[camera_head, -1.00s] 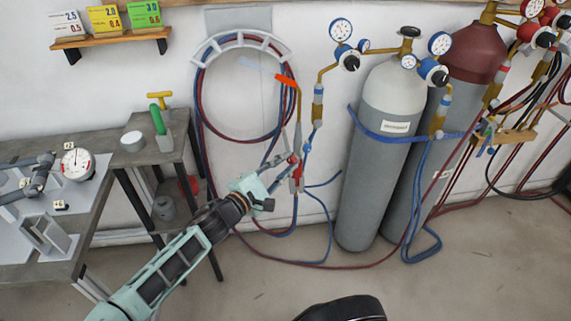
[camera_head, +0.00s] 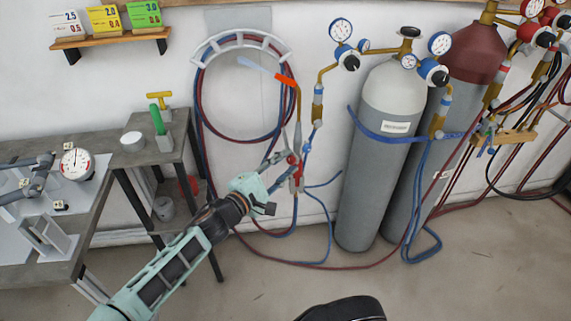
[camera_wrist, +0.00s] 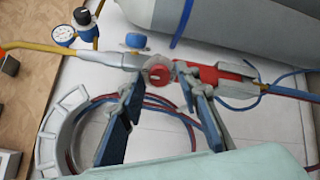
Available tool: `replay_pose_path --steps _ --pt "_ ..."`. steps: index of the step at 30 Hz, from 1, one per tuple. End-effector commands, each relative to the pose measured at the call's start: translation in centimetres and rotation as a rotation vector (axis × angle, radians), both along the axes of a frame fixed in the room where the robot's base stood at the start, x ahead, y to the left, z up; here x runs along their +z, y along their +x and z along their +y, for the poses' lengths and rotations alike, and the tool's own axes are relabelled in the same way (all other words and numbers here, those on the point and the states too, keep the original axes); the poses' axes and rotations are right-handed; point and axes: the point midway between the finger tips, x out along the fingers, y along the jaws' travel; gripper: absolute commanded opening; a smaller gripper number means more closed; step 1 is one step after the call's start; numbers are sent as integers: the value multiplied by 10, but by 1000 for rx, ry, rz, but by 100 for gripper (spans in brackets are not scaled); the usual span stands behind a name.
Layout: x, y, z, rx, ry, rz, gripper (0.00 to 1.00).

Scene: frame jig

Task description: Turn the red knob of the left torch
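The left torch hangs upright on the wall, its red handle (camera_head: 297,182) low and its brass tube rising to an orange tip (camera_head: 285,80). A pale blue streak extends from the tip. In the wrist view the torch lies across the picture, with its grey body (camera_wrist: 118,60) at left and red handle at right. The round red knob (camera_wrist: 158,74) faces the wrist camera. My gripper (camera_wrist: 160,82) is open, with one fingertip on each side of the knob. I cannot tell whether the fingertips touch it. My gripper also shows at the torch in the head view (camera_head: 283,165).
A blue knob (camera_wrist: 135,41) sits beside the torch. Hoses (camera_head: 203,120) hang on a wall rack to the left. A grey gas cylinder (camera_head: 365,190) stands close at right. A workbench (camera_head: 75,240) is at left. Hoses trail along the floor.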

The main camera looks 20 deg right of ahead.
Motion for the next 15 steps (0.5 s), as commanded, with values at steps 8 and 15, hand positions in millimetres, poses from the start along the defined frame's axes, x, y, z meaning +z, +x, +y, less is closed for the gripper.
replay_pose_path --steps 8,15 --pt "0 0 0 0 0 1 36" --pt "1 -9 19 3 2 1 36"
